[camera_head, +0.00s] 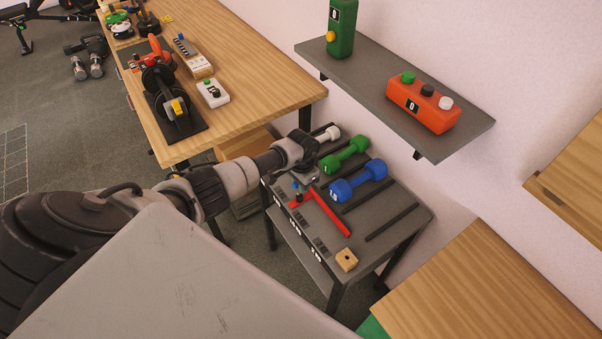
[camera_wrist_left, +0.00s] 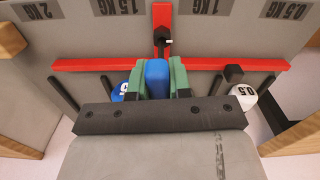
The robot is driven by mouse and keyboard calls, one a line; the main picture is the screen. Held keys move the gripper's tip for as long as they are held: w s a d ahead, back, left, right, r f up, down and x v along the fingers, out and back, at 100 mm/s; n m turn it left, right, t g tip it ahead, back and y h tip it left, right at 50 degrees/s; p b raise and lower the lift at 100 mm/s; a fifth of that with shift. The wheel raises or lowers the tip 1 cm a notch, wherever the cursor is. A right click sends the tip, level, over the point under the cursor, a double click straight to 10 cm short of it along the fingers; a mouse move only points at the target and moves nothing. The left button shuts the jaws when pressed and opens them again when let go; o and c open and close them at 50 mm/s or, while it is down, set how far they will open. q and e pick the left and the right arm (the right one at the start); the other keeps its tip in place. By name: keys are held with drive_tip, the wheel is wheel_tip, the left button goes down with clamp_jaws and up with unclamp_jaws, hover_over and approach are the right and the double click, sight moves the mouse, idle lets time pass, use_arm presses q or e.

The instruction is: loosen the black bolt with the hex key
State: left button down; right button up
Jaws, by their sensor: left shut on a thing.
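My left gripper (camera_head: 304,180) is above the front part of the dumbbell rack. In the left wrist view its pale green fingers (camera_wrist_left: 158,66) are shut on a blue piece, seemingly the handle of the hex key (camera_wrist_left: 157,76). A red T-shaped piece (camera_head: 334,215) lies over the rack; its crossbar (camera_wrist_left: 90,65) runs sideways in the left wrist view. A small black part, seemingly the black bolt (camera_wrist_left: 163,42), is on its short stem, just beyond the fingers. I cannot tell whether the key sits in it. My right gripper is not in view.
The rack (camera_head: 395,208) holds a blue dumbbell (camera_head: 358,183), a green one (camera_head: 345,154) and a white one. A small wooden block (camera_head: 346,260) is on its near corner. A grey wall shelf (camera_head: 460,122) hangs above. A wooden workbench (camera_head: 255,75) is behind; another wooden top (camera_head: 490,300) is at right.

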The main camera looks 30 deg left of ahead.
use_arm(q)
drive_tip(key=shift+w+d, duration=0.1)
drive_tip(key=shift+d, duration=0.1)
drive_tip(key=c, duration=1)
unclamp_jaws()
drive_tip(key=shift+o, duration=0.2)
